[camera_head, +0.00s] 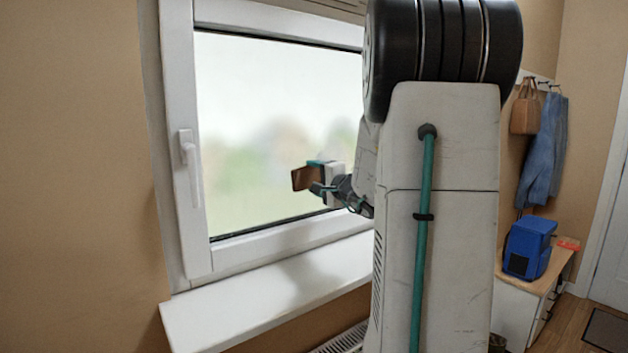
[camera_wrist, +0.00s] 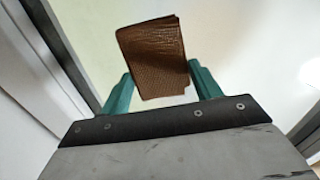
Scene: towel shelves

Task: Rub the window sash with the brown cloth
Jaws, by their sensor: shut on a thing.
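The window sash (camera_head: 182,225) is a white frame around a blurred pane, with a white handle (camera_head: 190,160) on its left side. My gripper (camera_head: 318,175) is in front of the pane, right of the middle of the window. It is shut on the brown cloth (camera_head: 303,179). In the wrist view the cloth (camera_wrist: 156,58) shows as a folded, textured brown piece between two teal fingers, with pale glass behind it. I cannot tell whether the cloth touches the glass. My arm hides the right part of the sash.
A white window sill (camera_head: 250,300) juts out below the window, and its visible part is bare. A radiator (camera_head: 343,340) is under it. At the right, a blue bag (camera_head: 528,248) stands on a low bench, below a hanging blue garment (camera_head: 543,150) and a brown bag (camera_head: 525,115).

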